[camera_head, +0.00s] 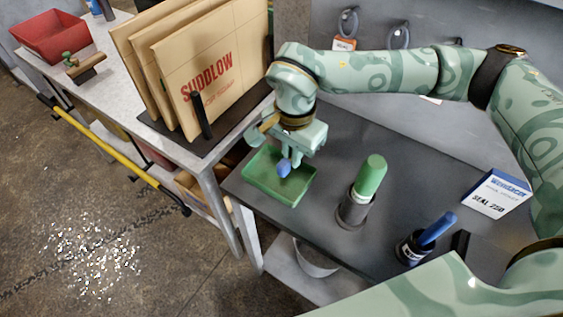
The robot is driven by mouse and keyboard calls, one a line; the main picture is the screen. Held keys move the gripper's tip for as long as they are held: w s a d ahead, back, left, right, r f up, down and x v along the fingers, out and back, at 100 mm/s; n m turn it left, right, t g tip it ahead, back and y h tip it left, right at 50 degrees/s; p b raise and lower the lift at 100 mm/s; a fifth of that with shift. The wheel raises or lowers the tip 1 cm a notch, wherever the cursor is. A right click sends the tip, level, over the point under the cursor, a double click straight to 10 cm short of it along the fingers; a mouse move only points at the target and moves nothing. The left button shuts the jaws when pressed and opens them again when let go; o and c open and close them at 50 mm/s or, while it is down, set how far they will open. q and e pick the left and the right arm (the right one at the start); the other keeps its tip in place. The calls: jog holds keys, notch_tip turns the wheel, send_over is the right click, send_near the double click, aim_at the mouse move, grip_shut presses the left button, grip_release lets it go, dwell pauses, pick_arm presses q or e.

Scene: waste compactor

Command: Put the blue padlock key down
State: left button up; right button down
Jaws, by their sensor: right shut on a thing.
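The blue padlock key (284,169) shows as a small blue head over the green tray (258,189) on the dark table. My right gripper (286,160) points down over the tray and is shut on the key. The key's lower part is hard to make out, and I cannot tell whether it touches the tray floor. My left gripper is not in view.
A green-capped holder (369,177), a dark pot with a blue handle (437,229) and a white-blue box (495,192) stand right of the tray. Upright cardboard envelopes (225,75) stand on the left table. A red bin (52,36) is far left.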

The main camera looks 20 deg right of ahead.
jog(key=w+f, duration=0.1)
jog(key=f, duration=0.1)
jog(key=w+f+b, duration=0.1)
jog(key=w, duration=0.1)
jog(key=w+f, duration=0.1)
jog(key=f, duration=0.1)
jog(key=shift+w+a+f, duration=0.15)
jog(key=shift+a+f, duration=0.05)
jog(key=shift+f, duration=0.15)
notch_tip(320, 180, down, 3)
jog(key=shift+f+b, duration=0.15)
jog(key=shift+b, duration=0.55)
jog(key=c, duration=2)
grip_release()
jog(key=o, duration=0.4)
jog(key=shift+o, duration=0.2)
